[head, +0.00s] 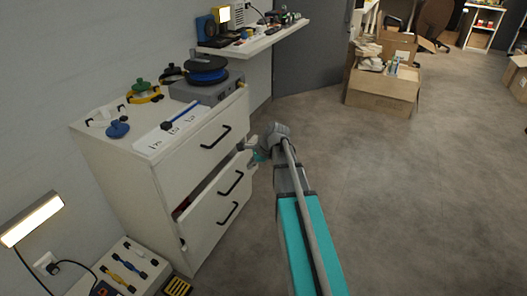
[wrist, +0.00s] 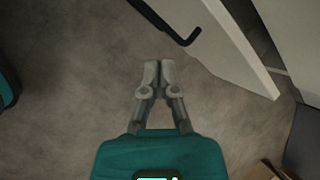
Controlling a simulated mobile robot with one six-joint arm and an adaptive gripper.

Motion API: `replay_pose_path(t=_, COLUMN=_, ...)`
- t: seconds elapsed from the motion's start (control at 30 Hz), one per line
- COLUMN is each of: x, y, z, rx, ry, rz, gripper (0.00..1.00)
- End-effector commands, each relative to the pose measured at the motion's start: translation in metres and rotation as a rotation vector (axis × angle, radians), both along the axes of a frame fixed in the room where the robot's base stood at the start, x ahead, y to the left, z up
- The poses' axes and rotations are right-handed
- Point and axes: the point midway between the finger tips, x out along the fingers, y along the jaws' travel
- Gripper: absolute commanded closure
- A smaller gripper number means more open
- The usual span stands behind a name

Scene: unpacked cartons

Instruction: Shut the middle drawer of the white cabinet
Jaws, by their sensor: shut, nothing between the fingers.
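The white cabinet (head: 135,190) stands against the wall at the left in the head view. Its middle drawer (head: 213,198) sticks out, with a dark gap above its front and something red just inside. The drawer has a black bar handle (head: 231,183). My gripper (head: 250,160) is beside the far right end of the drawer front, partly hidden by my own wrist. In the wrist view my gripper's fingers (wrist: 158,66) are together and empty over the floor. A white drawer panel (wrist: 228,40) with a black handle (wrist: 182,38) is ahead; fingers and panel look apart.
The top drawer (head: 200,145) looks closed. A grey device with blue and black discs (head: 208,78) and other items stand on the cabinet top. A wall shelf (head: 255,42) is behind; a low white unit (head: 125,268) is front left. Floor at right is clear up to the cartons (head: 382,90).

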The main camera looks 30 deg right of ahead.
Motion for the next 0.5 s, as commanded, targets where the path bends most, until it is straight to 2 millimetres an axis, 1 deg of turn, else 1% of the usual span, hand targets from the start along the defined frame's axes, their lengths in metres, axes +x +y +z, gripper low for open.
replay_pose_path(t=0.03, x=-0.014, y=0.018, z=-0.001, rx=-0.047, ry=-0.007, rz=0.089, gripper=1.0)
replay_pose_path(t=0.2, x=-0.049, y=0.059, z=-0.007, rx=-0.207, ry=-0.035, rz=0.413, gripper=1.0)
replay_pose_path(t=0.4, x=-0.092, y=0.1, z=-0.011, rx=-0.368, ry=-0.057, rz=0.803, gripper=1.0)
replay_pose_path(t=0.5, x=-0.115, y=0.116, z=-0.012, rx=-0.438, ry=-0.065, rz=1.0, gripper=1.0)
